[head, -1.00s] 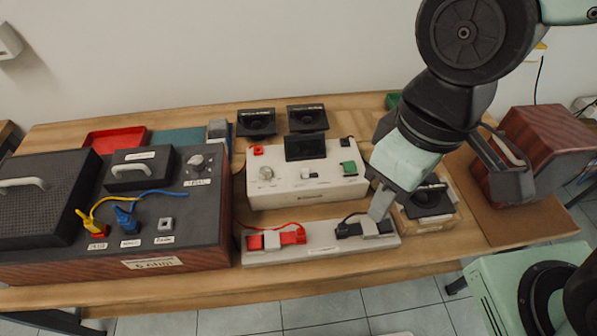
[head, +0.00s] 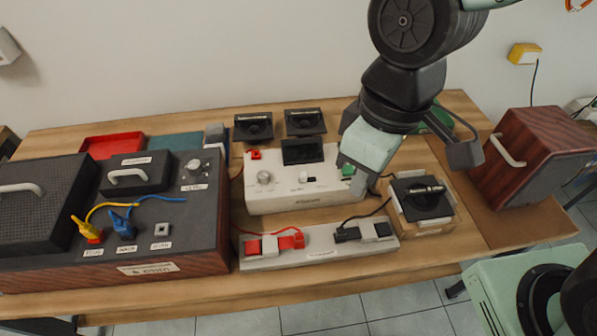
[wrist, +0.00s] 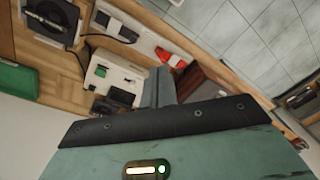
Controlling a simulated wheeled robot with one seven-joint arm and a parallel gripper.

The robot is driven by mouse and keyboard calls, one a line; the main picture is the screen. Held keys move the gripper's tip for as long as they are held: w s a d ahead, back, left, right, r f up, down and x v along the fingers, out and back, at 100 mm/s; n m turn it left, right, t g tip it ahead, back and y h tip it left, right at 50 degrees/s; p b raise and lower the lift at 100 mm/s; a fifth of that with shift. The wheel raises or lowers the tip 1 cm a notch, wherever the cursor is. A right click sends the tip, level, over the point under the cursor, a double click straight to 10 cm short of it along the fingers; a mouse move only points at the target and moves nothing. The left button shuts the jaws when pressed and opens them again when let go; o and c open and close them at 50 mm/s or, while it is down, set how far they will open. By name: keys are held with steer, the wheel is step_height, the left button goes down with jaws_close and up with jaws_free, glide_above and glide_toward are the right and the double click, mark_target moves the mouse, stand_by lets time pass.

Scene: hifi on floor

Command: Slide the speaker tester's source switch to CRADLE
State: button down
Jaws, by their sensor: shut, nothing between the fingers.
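The speaker tester (head: 290,199) is a white box with a dark screen (head: 303,151), a round knob, a red terminal and a green button on its top. A small dark-and-white slide switch (head: 307,177) sits below the screen; its setting and lettering are too small to read. My gripper (head: 357,190) is shut and empty at the tester's right end, partly covering that end and the green button. I cannot tell whether it touches. In the wrist view, the shut fingers (wrist: 158,88) point toward the tester (wrist: 108,70), beside it.
A white strip (head: 320,253) with red and black clips lies in front of the tester. A wooden cradle (head: 425,228) holding a black speaker stands to the right. A dark console (head: 140,225) is at left. Two black speakers (head: 254,126) stand behind.

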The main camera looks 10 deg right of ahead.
steer(key=w+a+f+n+y+b, duration=0.1)
steer(key=w+a+f+n, duration=0.15)
steer(key=w, duration=0.35)
steer(key=w+a+f+n+y+b, duration=0.1)
steer(key=w+a+f+n, duration=0.1)
steer(key=w+a+f, duration=0.3)
steer(key=n, duration=0.4)
glide_above(291, 182)
step_height(291, 182, down, 8)
steer(key=shift+d+y+b, duration=0.35)
steer(key=shift+d+y, duration=0.05)
steer(key=shift+w, duration=0.1)
steer(key=p+x, duration=0.2)
steer(key=x, duration=0.7)
steer(key=shift+a, duration=0.1)
steer(key=d+p, duration=0.2)
steer(key=d, duration=0.1)
steer(key=shift+w+f, duration=0.1)
steer(key=shift+f, duration=0.15)
steer(key=shift+d+f, duration=0.15)
steer(key=shift+d, duration=0.25)
